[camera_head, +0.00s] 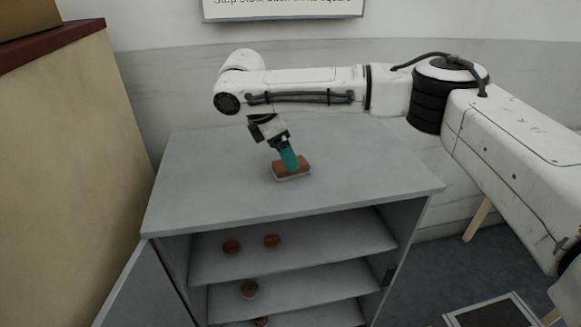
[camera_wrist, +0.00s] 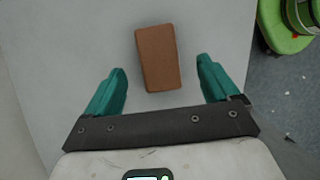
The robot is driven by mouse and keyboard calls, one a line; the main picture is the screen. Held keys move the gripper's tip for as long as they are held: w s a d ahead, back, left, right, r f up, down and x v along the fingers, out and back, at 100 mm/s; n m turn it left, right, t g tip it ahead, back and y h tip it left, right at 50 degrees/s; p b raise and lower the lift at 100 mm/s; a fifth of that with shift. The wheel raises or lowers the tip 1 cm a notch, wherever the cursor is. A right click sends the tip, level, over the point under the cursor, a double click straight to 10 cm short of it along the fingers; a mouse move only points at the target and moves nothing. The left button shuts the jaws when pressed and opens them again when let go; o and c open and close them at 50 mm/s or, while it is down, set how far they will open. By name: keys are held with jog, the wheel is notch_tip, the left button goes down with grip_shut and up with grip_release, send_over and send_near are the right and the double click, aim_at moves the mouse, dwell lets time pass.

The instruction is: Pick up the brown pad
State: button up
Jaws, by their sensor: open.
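The brown pad (camera_head: 294,166) lies on top of the grey cabinet, with a pale layer along its lower edge in the head view. In the wrist view the brown pad (camera_wrist: 158,57) is a plain brown block, upright in the picture and slightly tilted. My gripper (camera_head: 290,164) points down at the pad, its teal fingers overlapping the pad in the head view. In the wrist view my gripper (camera_wrist: 162,77) is open, with one teal finger on each side. The pad's near end lies between the fingertips, with gaps on both sides. Whether the fingers touch the cabinet top is unclear.
The grey cabinet (camera_head: 200,188) has an open front, its door swung out at left. Several brown round items (camera_head: 272,241) lie on its shelves. A tan block with a dark red top (camera_head: 60,150) stands at left. The cabinet top around the pad is clear.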

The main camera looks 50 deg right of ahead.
jog(key=shift+x, duration=2.2)
jog(key=shift+w+a, duration=0.1)
jog(key=shift+a, duration=0.05)
jog(key=c, duration=1.2)
jog(key=shift+o, duration=0.2)
